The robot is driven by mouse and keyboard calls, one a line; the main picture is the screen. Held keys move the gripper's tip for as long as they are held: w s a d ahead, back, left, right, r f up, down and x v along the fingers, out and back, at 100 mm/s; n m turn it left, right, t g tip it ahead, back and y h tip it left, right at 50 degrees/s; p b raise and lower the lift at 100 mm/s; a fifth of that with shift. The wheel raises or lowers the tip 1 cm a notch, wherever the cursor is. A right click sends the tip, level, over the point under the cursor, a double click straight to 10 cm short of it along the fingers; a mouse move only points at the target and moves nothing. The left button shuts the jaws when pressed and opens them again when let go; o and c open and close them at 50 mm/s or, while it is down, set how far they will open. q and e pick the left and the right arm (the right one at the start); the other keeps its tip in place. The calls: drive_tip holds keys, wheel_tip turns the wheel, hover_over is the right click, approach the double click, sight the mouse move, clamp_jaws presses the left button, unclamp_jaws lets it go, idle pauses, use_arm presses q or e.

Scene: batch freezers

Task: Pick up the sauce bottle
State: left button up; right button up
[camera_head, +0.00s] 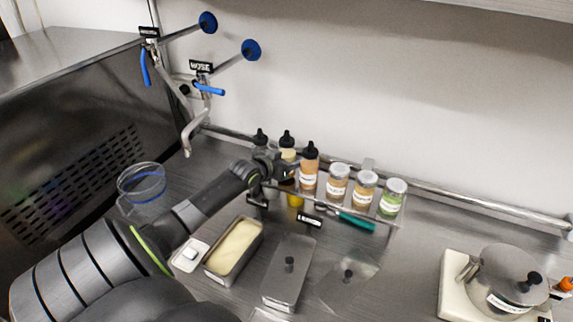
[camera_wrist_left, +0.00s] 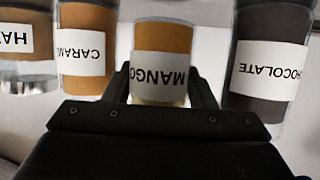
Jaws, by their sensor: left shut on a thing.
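The sauce bottles with black caps stand in a row by the back wall. The caramel bottle (camera_head: 309,165) stands close to the right. The dark chocolate bottle (camera_wrist_left: 268,65) is on the other side in the wrist view. My right gripper is not in view.
Several lidded jars, including a green one (camera_head: 392,197), continue the row rightward. A cream-filled metal tub (camera_head: 259,246), a lidded tub (camera_head: 289,268) and a green-handled tool (camera_head: 356,222) lie in front. A lidded pot (camera_head: 507,278) stands far right, a clear container (camera_head: 142,184) left.

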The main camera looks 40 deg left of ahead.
use_arm(q)
wheel_tip(320, 180, up, 17)
drive_tip(key=b, duration=0.4)
drive_tip(key=shift+f, duration=0.15)
drive_tip(key=o, duration=0.3)
drive_tip(key=c, duration=0.3)
wheel_tip(320, 180, up, 8)
drive_tip(key=p, duration=0.7)
